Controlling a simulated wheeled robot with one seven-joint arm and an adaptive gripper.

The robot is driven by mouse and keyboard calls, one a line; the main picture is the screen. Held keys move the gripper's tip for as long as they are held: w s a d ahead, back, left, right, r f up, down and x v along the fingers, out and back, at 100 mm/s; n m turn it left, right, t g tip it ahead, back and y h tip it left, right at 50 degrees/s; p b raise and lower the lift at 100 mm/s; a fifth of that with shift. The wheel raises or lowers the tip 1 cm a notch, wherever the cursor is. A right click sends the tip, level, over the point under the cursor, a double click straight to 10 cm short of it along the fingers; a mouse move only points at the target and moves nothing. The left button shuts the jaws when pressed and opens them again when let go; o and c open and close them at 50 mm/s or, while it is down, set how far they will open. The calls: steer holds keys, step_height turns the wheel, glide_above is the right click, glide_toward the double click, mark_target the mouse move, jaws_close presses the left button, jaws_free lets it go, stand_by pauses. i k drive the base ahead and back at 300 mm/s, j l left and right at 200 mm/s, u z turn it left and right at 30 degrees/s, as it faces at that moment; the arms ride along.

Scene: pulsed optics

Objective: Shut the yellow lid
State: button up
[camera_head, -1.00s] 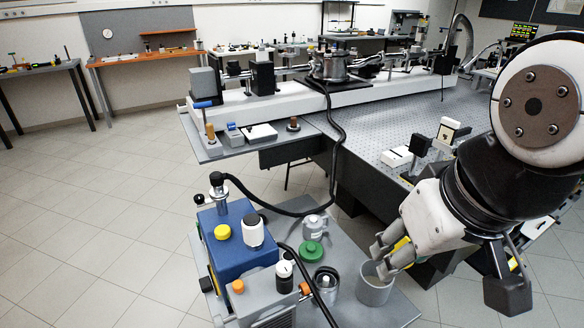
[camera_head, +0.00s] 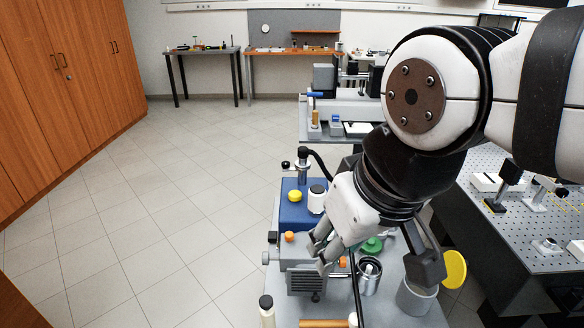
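The yellow lid (camera_head: 454,269) is a round disc standing on edge at the right rim of a grey cup (camera_head: 415,299). The cup's mouth is uncovered. The cup stands at the right side of the grey cart top (camera_head: 392,318). My gripper (camera_head: 319,254) is left of the cup and lid, over the pump area, pointing down and left. Its two fingertips look apart, with nothing seen between them. My wrist and arm cover part of the cart behind the cup. Whether the lid is hinged to the cup cannot be made out.
A blue pump (camera_head: 293,216) with a yellow cap (camera_head: 294,196) and white-topped bottle stands left of my gripper. A metal pot (camera_head: 369,276) and a green piece (camera_head: 372,244) lie between gripper and cup. An optical table (camera_head: 520,225) is at right. Floor at left is free.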

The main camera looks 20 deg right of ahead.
mark_target(456, 266)
steer(key=k+l+u, duration=0.15)
steer(key=l, duration=0.45)
steer(key=k+l+u, duration=0.15)
steer(key=k+l, duration=0.25)
steer(key=l, duration=0.15)
steer(key=k+l+u, duration=0.15)
steer(key=k+l, duration=0.2)
steer(key=l, duration=0.2)
steer(key=k+l+u, duration=0.2)
steer(key=k+l, duration=0.15)
steer(key=l, duration=0.15)
steer(key=k+l, duration=0.75)
steer(key=l, duration=0.25)
steer(key=i+j+z, duration=0.3)
steer(key=i+j, duration=0.3)
steer(key=i, duration=0.1)
